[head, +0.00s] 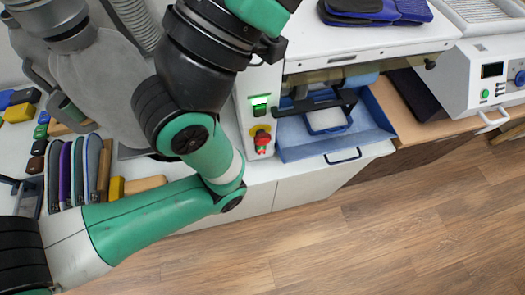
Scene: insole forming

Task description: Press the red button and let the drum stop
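A red button (263,142) sits on a yellow base on the front of the white machine, low on its left side. A green lit switch (260,106) is above it. I cannot make out a drum with certainty. My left arm comes in from the lower left, bends in front of the bench and runs up past the top edge, to the left of the red button. My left gripper is not visible, and no part of my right arm or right gripper shows. Nothing visible touches the red button.
A blue tray (290,132) juts from the white machine beside the button. Blue insoles (405,8) lie on top of it. A control panel machine (465,85) stands at the right. A grey machine (100,75) and several insoles and blocks are at the left. The wooden floor (370,235) is clear.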

